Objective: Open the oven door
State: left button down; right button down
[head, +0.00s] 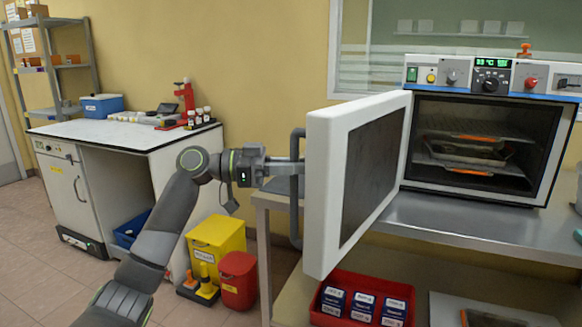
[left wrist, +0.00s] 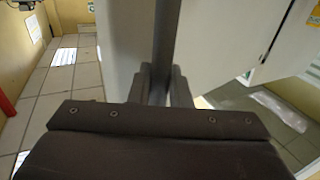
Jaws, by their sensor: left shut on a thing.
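The oven (head: 478,140) stands on a metal table at the right of the head view. Its white-framed door (head: 318,185) stands wide open, swung out to the left, and the lit-less interior with racks (head: 468,150) shows. A dark bar handle (head: 296,215) runs upright on the door's outer face. My left gripper (head: 292,167) is at the handle's upper part, shut on it. In the left wrist view the handle (left wrist: 166,45) runs between the two fingers (left wrist: 160,85). My right gripper is not in view.
The metal table (head: 440,222) carries the oven. A red crate (head: 340,279) with several small boxes sits below the door. A yellow bin (head: 216,240) and a red bin (head: 238,280) stand on the floor near my left arm. A white-topped bench (head: 110,135) is at the left.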

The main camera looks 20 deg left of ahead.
pick_arm(q)
jog(key=shift+r, duration=0.2)
jog(key=c, duration=1.8)
grip_release()
jog(key=o, duration=0.4)
jog(key=shift+w+d+f, duration=0.1)
jog(key=shift+w+d, duration=0.05)
jog(key=shift+d, duration=0.1)
jog(key=shift+a, duration=0.15)
